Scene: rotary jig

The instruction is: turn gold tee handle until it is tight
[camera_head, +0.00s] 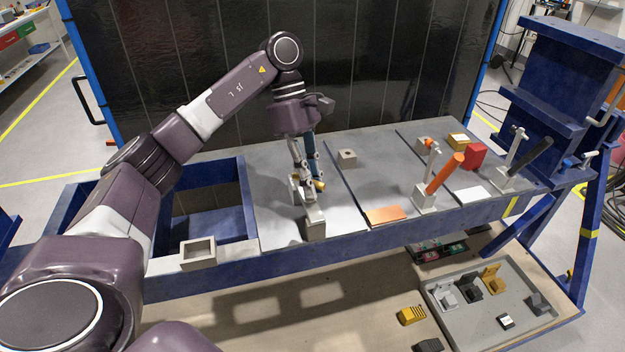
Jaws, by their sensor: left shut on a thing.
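The gold tee handle (320,186) shows only as a small gold end beside the fingertips of my left gripper (309,178). My left gripper points down and is shut on the handle; the fingers hide most of it. The handle sits at a grey metal fixture (315,222) on the left plate of the bench. How far the handle is turned cannot be told. My right gripper is not in view.
To the right stand a clamp with an orange lever (445,173), a red block (474,155) and a black-handled clamp (530,158). A grey block with a hole (347,158) stands nearby. A grey tray (470,329) holds parts below. An open blue-framed bay (205,225) lies left.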

